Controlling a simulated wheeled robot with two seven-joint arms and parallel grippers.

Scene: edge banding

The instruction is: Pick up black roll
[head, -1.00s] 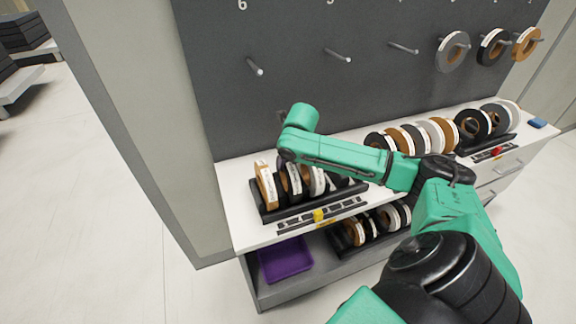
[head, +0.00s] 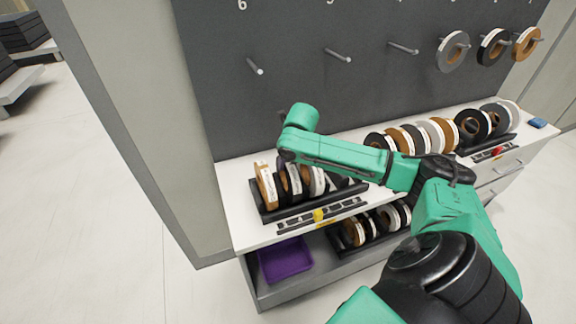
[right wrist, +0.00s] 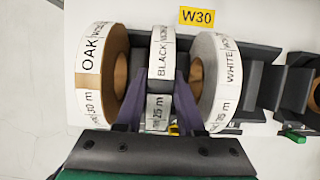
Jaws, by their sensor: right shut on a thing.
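The black roll (right wrist: 160,58), with a white label reading BLACK, stands upright between two other rolls in the right wrist view. My right gripper (right wrist: 158,103) has its purple fingers on both sides of this roll and is shut on it. In the head view the black roll (head: 292,180) is still in the black rack (head: 290,211) on the white shelf, partly hidden by my right arm. My right gripper is mostly hidden there behind the arm. My left gripper is not in view.
An oak roll (right wrist: 112,75) stands close on the left of the black roll, and a white roll (right wrist: 215,80) close on the right. A yellow W30 tag (right wrist: 197,17) lies beside the rack. A purple bin (head: 285,260) is on the lower shelf. Pegs and a grey board rise behind.

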